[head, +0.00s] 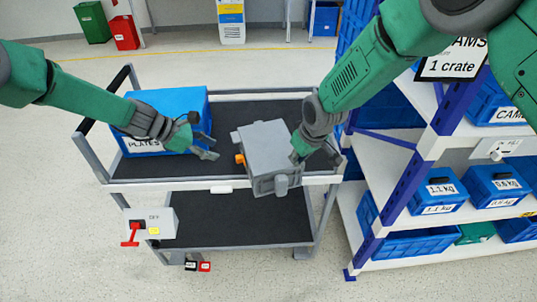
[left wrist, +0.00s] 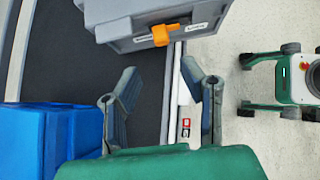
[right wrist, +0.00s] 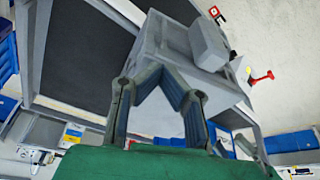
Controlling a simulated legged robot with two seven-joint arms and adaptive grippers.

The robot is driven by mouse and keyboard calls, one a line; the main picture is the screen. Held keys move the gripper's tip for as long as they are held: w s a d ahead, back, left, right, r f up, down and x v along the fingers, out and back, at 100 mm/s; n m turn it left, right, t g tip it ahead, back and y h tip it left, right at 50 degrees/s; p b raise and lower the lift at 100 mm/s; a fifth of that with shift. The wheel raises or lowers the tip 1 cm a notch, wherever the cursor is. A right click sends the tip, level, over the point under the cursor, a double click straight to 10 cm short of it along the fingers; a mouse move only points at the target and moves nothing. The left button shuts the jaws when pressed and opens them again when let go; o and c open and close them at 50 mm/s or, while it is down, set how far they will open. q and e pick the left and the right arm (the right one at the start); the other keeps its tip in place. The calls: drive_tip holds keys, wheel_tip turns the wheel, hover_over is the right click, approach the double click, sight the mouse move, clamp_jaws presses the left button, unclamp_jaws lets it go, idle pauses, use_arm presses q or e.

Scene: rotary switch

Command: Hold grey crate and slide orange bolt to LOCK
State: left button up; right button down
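The grey crate (head: 268,145) sits on the upper shelf of the cart, near its right end. The orange bolt (head: 240,159) is on the crate's left face; in the left wrist view the bolt (left wrist: 160,36) stands between two small white labels too small to read. My left gripper (head: 211,148) is open and empty, left of the bolt and apart from it. My right gripper (head: 298,152) is at the crate's right side. In the right wrist view its fingertips (right wrist: 161,70) are together against the crate; whether they pinch any part of it is hidden.
A blue PLATES bin (head: 185,103) stands on the shelf behind my left gripper. The cart's grey rail (head: 150,186) runs along the front. A switch box with a red lever (head: 130,234) hangs at the front left. A rack with blue bins (head: 437,190) stands close on the right.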

sight(241, 161)
use_arm(q)
drive_tip(key=shift+x, duration=3.8)
drive_tip(key=shift+s, duration=0.1)
clamp_jaws()
